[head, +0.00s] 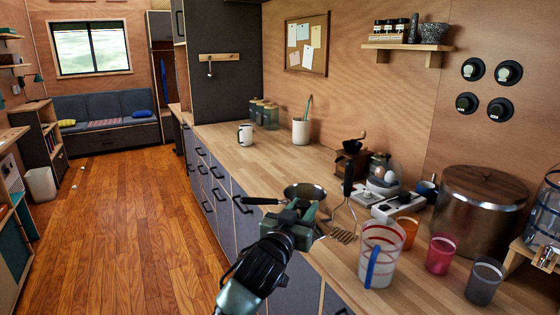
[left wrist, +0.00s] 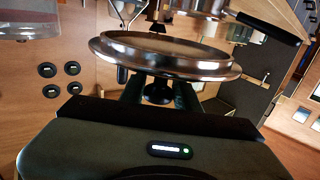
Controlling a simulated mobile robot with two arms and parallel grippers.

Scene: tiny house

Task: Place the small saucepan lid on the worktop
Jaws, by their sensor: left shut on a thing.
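The small saucepan lid (left wrist: 165,58) has a shiny metal rim and a dark knob (left wrist: 157,91) in the left wrist view. My left gripper (left wrist: 157,94) is shut on this knob, with one green finger on each side. In the head view my left gripper (head: 297,213) is above the front edge of the wooden worktop (head: 262,165). A metal saucepan (head: 305,191) with a black handle is just behind the gripper. My right gripper does not show.
A black-handled utensil (head: 348,180), a clear striped pitcher (head: 380,255), an orange cup (head: 407,231) and a large wood-lidded pot (head: 478,215) crowd the right. A white mug (head: 245,134) and a utensil crock (head: 301,131) stand farther back. Bare worktop lies between the mug and saucepan.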

